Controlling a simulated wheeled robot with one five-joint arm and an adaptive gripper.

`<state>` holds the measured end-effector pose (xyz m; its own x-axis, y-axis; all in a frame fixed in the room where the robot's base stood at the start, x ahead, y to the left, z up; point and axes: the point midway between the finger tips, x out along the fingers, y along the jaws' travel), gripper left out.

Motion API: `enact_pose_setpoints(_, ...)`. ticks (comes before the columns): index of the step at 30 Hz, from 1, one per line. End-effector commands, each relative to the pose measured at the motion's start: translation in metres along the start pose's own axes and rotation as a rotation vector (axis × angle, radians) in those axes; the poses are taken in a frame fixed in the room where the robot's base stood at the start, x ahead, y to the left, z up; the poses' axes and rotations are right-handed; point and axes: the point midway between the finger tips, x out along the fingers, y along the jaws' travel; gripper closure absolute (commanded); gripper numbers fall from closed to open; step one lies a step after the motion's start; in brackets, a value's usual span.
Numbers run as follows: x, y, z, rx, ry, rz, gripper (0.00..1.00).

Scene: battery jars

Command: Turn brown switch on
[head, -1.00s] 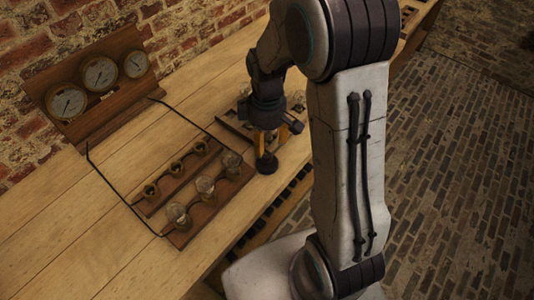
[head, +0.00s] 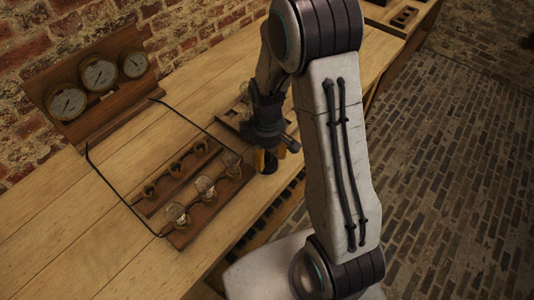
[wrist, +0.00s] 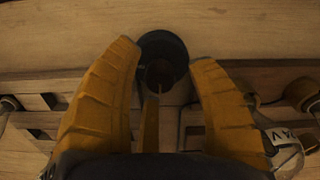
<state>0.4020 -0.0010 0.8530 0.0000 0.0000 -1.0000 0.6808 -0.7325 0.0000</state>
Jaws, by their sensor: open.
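A dark round-based fitting with a brownish middle (wrist: 160,76) sits on the bench, and I take it for the brown switch. In the head view its dark body (head: 268,166) shows under my gripper. My gripper (head: 271,156) is open and low over it. In the wrist view my yellow fingers (wrist: 166,62) stand on either side of it, with gaps showing. A thin upright part shows in front of its middle. The switch's setting cannot be told.
A wooden board with glass jars (head: 204,187) lies left of my gripper. Another wooden board (head: 232,117) is behind my gripper. A panel of three dials (head: 99,73) leans at the brick wall. The bench's left part (head: 60,225) is clear.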

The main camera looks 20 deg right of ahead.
Motion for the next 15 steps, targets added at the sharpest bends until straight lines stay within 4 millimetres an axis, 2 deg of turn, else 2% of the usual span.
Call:
enact_pose_setpoints(2,-0.0001,0.0000,0.0000,0.000,0.000,0.000,0.48)
enact_pose_setpoints(15,-0.0003,0.0000,0.0000,0.000,0.000,0.000,0.87)
